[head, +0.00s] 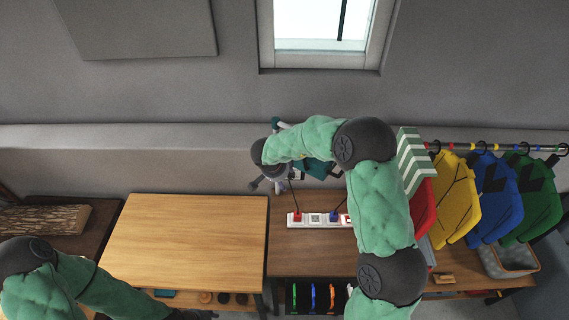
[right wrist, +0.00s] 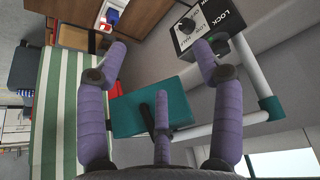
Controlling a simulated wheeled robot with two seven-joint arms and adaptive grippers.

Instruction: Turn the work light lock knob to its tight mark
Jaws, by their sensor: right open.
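The work light's teal panel (right wrist: 150,115) hangs on a pale pole frame (right wrist: 232,127) in the right wrist view. Teal parts of it (head: 318,169) show behind my right arm in the head view. A black box marked LOCK (right wrist: 212,22) stands at the top, with a round dark knob (right wrist: 187,25) on its face. The small marks and the knob's pointing are unclear. My right gripper (right wrist: 160,48) is open and empty, its right purple finger near the box and not visibly closed on the knob. My left gripper (head: 196,314) barely shows at the bottom edge; its jaws are unclear.
A power strip (head: 318,220) lies on the brown bench, with cords rising from it. The wooden table top (head: 185,242) at the left is clear.

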